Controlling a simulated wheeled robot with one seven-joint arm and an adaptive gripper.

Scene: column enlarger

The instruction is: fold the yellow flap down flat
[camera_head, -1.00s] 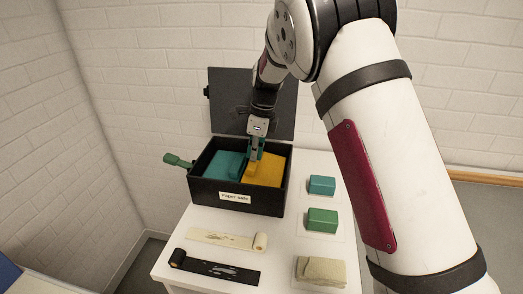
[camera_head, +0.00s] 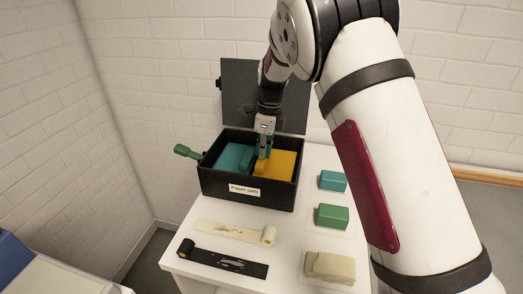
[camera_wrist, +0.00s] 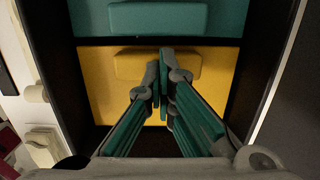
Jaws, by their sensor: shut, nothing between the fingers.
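The yellow flap (camera_head: 281,165) lies in the right half of the black box labelled "Paper safe" (camera_head: 222,185). It looks roughly flat beside the teal flap (camera_head: 233,157); I cannot tell whether it is fully down. In the wrist view the yellow flap (camera_wrist: 105,95) has a raised yellow grip block (camera_wrist: 150,66) near its edge with the teal flap. My gripper (camera_head: 264,157) points down over the yellow flap near that block. Its fingers are shut and empty. The fingertips (camera_wrist: 162,93) cover part of the flap, and whether they touch it is unclear.
The box's dark lid (camera_head: 240,100) stands open behind. A green handle (camera_head: 186,151) sticks out at the box's left. A teal block (camera_head: 332,181), a green block (camera_head: 332,217) and a beige bundle (camera_head: 329,267) lie to the right. Two unrolled strips lie in front on the white table (camera_head: 290,225).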

